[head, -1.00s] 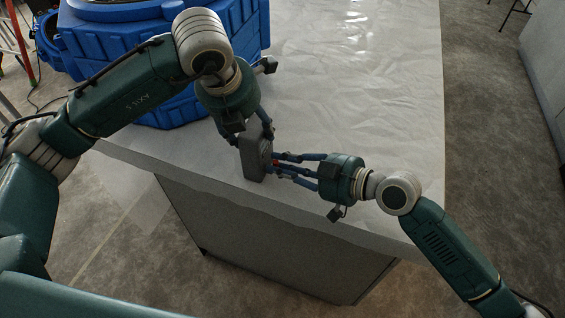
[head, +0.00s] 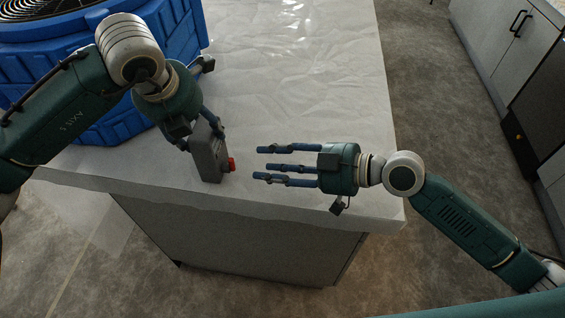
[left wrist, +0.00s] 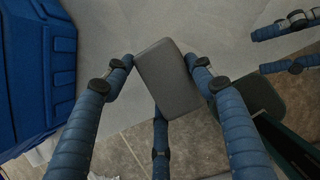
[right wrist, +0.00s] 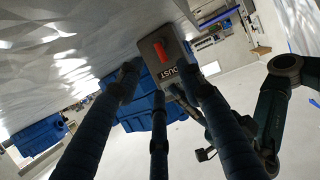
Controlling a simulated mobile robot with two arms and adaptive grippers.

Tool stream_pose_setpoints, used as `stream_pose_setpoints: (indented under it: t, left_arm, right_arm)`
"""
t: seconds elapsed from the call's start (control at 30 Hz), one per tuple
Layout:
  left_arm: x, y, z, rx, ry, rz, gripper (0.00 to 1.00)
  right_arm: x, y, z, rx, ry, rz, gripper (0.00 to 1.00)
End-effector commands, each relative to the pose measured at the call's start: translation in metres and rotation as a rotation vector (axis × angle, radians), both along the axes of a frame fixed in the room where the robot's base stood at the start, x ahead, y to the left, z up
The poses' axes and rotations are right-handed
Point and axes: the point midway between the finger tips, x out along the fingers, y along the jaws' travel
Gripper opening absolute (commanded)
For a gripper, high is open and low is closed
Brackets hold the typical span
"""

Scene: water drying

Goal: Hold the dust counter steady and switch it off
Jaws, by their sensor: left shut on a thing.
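The dust counter (head: 207,155) is a small grey box with a red switch (head: 231,164) on its right side. It stands upright near the front edge of the covered worktop. My left gripper (head: 203,138) is shut on its upper part; the left wrist view shows the plain grey top of the counter (left wrist: 168,80) between the fingers. My right gripper (head: 262,164) is open and empty, its fingers pointing at the switch side with a gap. The right wrist view shows the counter's lettered face (right wrist: 172,68) and the red switch (right wrist: 158,52). I cannot tell the switch's position.
The worktop (head: 300,95) has a wrinkled pale cover and is clear behind and right of the grippers. A large blue machine (head: 110,120) stands on its left, behind my left arm. Grey cabinets (head: 500,40) stand across the floor at the right.

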Motion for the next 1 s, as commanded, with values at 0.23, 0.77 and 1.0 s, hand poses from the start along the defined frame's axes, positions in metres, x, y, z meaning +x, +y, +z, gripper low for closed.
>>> stream_pose_setpoints:
  t: [0.23, 0.77, 1.0]
  left_arm:
    - [0.000, 0.000, 0.000, -0.001, 0.000, 0.000, 0.21]
    - [0.000, 0.000, 0.000, -0.001, 0.000, 0.000, 0.77]
    - [0.000, 0.000, 0.000, -0.001, 0.000, 0.000, 0.77]
  right_arm:
    - [-0.011, -0.025, 0.010, 0.000, 0.000, 0.000, 0.37]
    - [-0.012, -0.028, 0.011, 0.001, 0.000, 0.000, 0.37]
    - [-0.012, -0.028, 0.011, 0.001, -0.001, 0.000, 0.37]
